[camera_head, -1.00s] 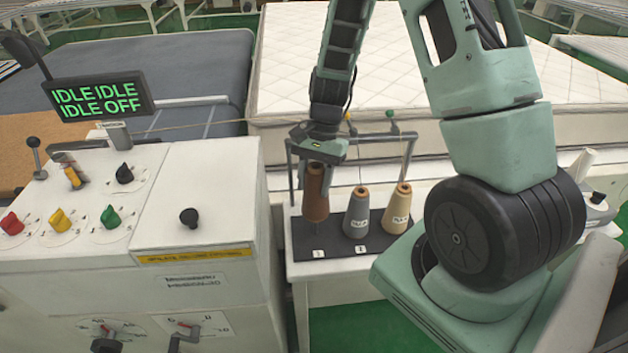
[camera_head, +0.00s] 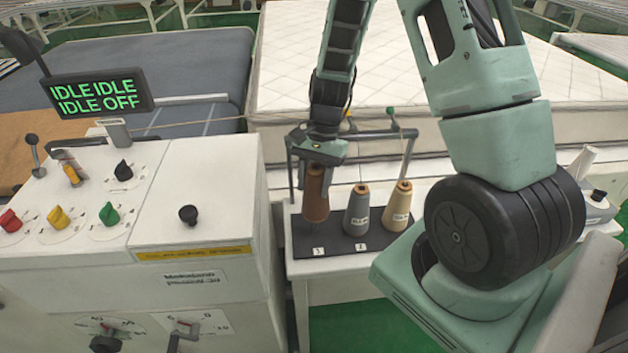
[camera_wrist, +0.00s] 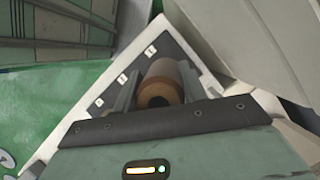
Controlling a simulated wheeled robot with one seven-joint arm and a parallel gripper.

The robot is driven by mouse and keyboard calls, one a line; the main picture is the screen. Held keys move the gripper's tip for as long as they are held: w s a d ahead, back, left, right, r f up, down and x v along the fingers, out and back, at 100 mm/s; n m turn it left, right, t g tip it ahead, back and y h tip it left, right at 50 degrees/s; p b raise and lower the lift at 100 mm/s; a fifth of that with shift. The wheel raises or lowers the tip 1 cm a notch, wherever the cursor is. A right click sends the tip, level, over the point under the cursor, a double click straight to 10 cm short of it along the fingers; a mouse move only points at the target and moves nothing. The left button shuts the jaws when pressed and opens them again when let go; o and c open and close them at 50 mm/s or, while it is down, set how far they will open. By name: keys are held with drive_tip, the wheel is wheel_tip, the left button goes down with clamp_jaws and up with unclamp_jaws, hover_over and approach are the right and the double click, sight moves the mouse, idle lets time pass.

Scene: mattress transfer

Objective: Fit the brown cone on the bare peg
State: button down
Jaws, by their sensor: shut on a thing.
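The brown cone (camera_head: 316,199) is upright at the left end of the black peg board (camera_head: 345,243), above or on the leftmost place. My gripper (camera_head: 318,163) is shut on its narrow top from above. In the wrist view the brown cone (camera_wrist: 168,78) shows between the two fingers of my gripper (camera_wrist: 158,88). The bare peg is not visible; the cone and gripper cover that spot. I cannot tell whether the cone's base touches the board.
A grey cone (camera_head: 357,212) and a tan cone (camera_head: 397,209) stand on the board, right of the brown one. A grey metal frame (camera_head: 383,134) rises behind. The white control cabinet (camera_head: 200,185) is close on the left. A mattress (camera_head: 420,60) lies behind.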

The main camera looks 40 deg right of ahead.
wheel_tip(320, 180, down, 8)
drive_tip(key=b, duration=0.5)
drive_tip(key=shift+r, duration=0.2)
idle(2.1)
drive_tip(key=c, duration=0.7)
unclamp_jaws()
drive_tip(key=b+v, duration=0.2)
drive_tip(key=v, duration=1.5)
drive_tip(key=shift+d+r, duration=0.1)
drive_tip(key=shift+r, duration=0.15)
drive_tip(key=s+a+n+h, duration=0.1)
drive_tip(key=s+a+n, duration=0.3)
drive_tip(key=a, duration=0.5)
drive_tip(key=s+a+n+h, duration=0.1)
drive_tip(key=s+a+n, duration=0.2)
drive_tip(key=a+n, duration=0.5)
drive_tip(key=s+a+n, duration=0.3)
drive_tip(key=s, duration=0.1)
drive_tip(key=s+a+n+t+h, duration=0.1)
drive_tip(key=s+a+n, duration=0.1)
drive_tip(key=s+a, duration=0.2)
drive_tip(key=s+a+n+t, duration=0.1)
drive_tip(key=s+a+n, duration=0.2)
drive_tip(key=s, duration=0.2)
drive_tip(key=shift+s+a+f+n, duration=0.15)
drive_tip(key=shift+a+f+n, duration=0.15)
drive_tip(key=shift+a+f, duration=0.1)
